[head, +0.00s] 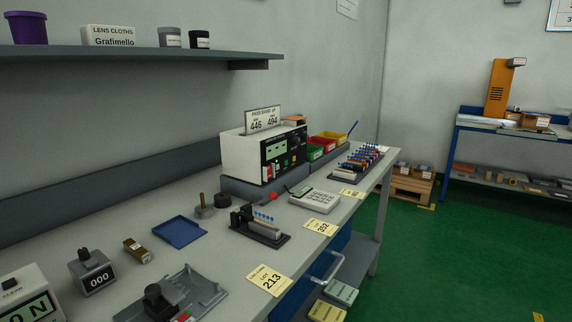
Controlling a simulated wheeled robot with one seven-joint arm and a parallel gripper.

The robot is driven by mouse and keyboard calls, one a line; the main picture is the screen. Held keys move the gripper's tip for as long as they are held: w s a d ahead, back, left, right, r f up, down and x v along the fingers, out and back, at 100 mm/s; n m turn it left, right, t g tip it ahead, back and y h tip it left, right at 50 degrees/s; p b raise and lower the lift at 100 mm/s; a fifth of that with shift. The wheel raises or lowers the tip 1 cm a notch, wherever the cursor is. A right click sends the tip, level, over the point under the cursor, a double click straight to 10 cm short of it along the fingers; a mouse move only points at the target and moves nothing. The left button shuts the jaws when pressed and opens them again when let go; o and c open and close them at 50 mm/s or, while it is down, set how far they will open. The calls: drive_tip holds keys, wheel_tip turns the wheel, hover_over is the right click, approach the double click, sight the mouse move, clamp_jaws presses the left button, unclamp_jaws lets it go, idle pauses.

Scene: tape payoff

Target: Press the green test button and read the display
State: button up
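A white tester box with a black front panel (284,150) stands on a grey base towards the back of the bench. Its panel has a small pale green display (277,148); the reading is too small to make out. Small red and green spots (269,172) show low on the panel, but I cannot tell which is the test button. My gripper is not in view.
A shelf (130,54) overhangs the back. Green floor is clear at right.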

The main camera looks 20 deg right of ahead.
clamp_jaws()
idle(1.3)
